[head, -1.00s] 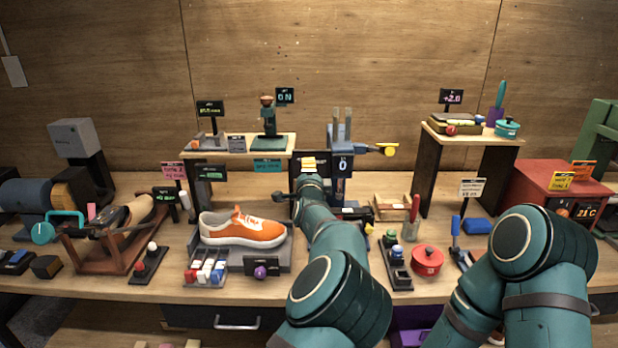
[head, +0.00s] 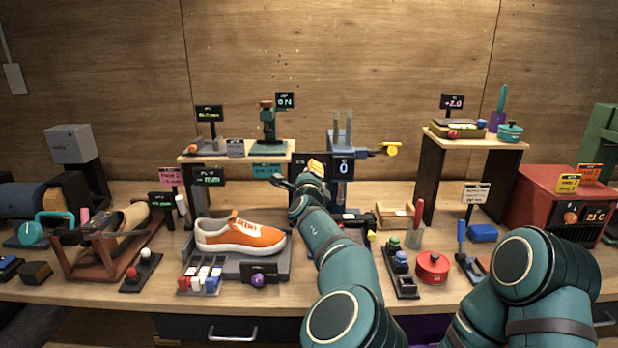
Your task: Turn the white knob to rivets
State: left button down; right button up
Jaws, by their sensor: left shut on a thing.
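I cannot single out the knob for rivets with certainty. A small white knob (head: 152,247) stands beside a red one on a black base at the left. My left gripper (head: 291,183) is at the table's middle, behind the orange sneaker and below the small shelf. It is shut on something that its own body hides. A yellow block (head: 316,168) shows right at its wrist; I cannot tell whether it is held. My right arm enters at the lower right, with its gripper out of view.
The orange sneaker (head: 240,236) rests on a grey stand. A low shelf (head: 215,156) is behind it, and a blue-grey machine (head: 341,150) is right of the shelf. A red pot (head: 432,267) and a black base with several knobs (head: 402,281) stand right of my left arm.

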pick_arm(q)
jog(key=shift+r, duration=0.2)
jog(key=c, duration=0.6)
grip_release()
jog(key=shift+f, duration=0.1)
jog(key=shift+c, duration=0.2)
jog(key=s, duration=1.2)
jog(key=shift+f, duration=0.35)
jog(key=shift+a, duration=0.1)
